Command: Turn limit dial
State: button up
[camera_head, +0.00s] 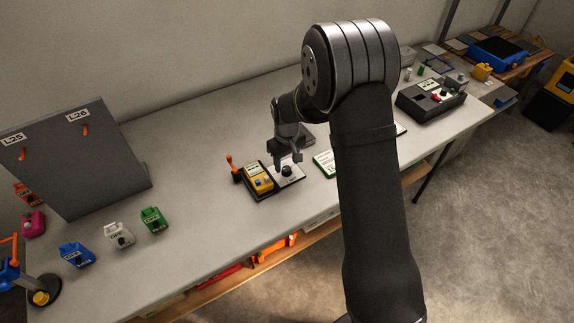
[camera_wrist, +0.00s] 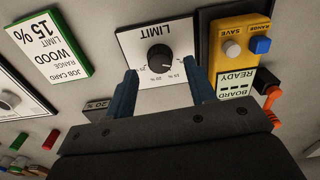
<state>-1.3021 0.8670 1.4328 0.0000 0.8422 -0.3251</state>
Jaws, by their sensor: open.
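The limit dial is a round black knob (camera_wrist: 160,58) on a white plate (camera_wrist: 138,42) marked LIMIT, with percent marks around the knob. In the head view the knob (camera_head: 287,171) sits on its plate near the table's front edge. My gripper (camera_wrist: 158,82) is open, its two blue fingers apart on either side of the knob's near edge in the wrist view. I cannot tell whether they touch the plate. In the head view my gripper (camera_head: 288,160) is over the plate, partly hidden by my own wrist.
A yellow meter (camera_wrist: 240,50) reading READY, with SAVE and RANGE buttons, stands close to the dial; an orange-handled lever (camera_wrist: 272,97) is beside it. A green-edged job card (camera_wrist: 48,45) reads WOOD, LIMIT 15 %. Colored padlock-like tags (camera_head: 119,235) lie farther left.

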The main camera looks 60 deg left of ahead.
aim_at(287, 171)
jog(key=shift+f, duration=1.25)
jog(key=c, duration=1)
jog(key=shift+o, duration=0.2)
jog(key=shift+m, duration=0.4)
jog(key=m, duration=0.3)
jog(key=shift+m, duration=2.4)
